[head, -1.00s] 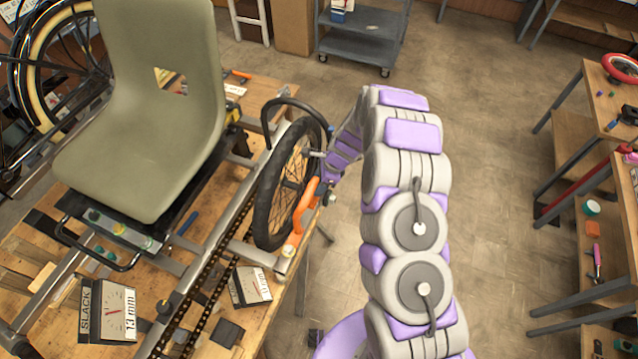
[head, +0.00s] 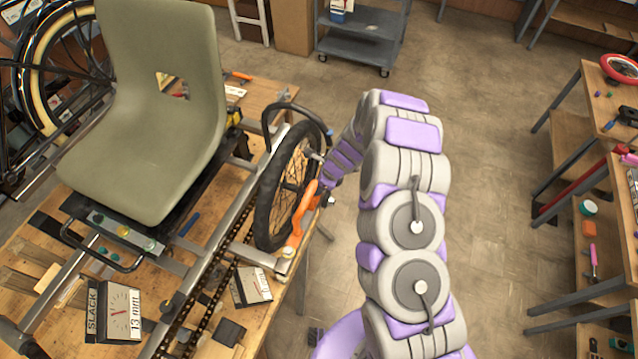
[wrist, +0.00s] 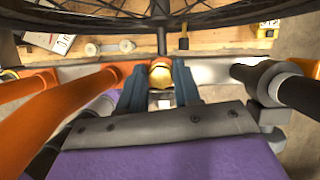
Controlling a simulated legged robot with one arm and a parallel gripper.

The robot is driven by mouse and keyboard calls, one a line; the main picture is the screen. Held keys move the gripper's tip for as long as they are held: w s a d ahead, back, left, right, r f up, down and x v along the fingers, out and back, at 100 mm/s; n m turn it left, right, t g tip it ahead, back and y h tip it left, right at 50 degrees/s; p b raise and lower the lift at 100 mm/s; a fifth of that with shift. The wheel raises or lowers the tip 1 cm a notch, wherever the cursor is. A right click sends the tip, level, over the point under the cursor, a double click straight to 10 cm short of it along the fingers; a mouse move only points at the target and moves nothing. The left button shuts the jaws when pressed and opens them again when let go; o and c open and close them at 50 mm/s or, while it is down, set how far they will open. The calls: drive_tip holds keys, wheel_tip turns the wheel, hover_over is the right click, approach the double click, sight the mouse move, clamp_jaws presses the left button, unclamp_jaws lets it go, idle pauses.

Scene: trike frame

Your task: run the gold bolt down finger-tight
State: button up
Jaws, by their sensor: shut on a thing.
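The gold bolt (wrist: 161,76) shows in the middle of the wrist view, below the wheel hub, with its rounded head between the fingers. My gripper (wrist: 160,88) has its two dark blue-grey fingers closed on the bolt head from either side. The bolt's shank and thread are hidden, so how deep it sits cannot be told. In the head view my arm reaches to the small wheel (head: 290,190) beside the orange frame part (head: 304,210). The bolt and fingertips cannot be made out there.
Orange tubes (wrist: 62,110) lie left of my fingers and a black cylinder (wrist: 300,92) lies to the right. Spokes and rim pass close above. The trike seat (head: 145,110) and a gauge marked SLACK (head: 115,312) are on the workbench.

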drive_tip(key=shift+s+m+p, duration=0.2)
drive_tip(key=shift+m+p, duration=0.1)
drive_tip(key=shift+m, duration=0.3)
drive_tip(key=shift+w+f+m+t, duration=0.1)
drive_tip(key=shift+f+m+t, duration=0.05)
drive_tip(key=shift+m+t, duration=0.15)
drive_tip(key=shift+m+t+h, duration=0.3)
drive_tip(key=shift+m, duration=0.5)
drive_tip(key=shift+m, duration=0.6)
drive_tip(key=shift+d+m+t, duration=0.2)
drive_tip(key=shift+m+t, duration=0.1)
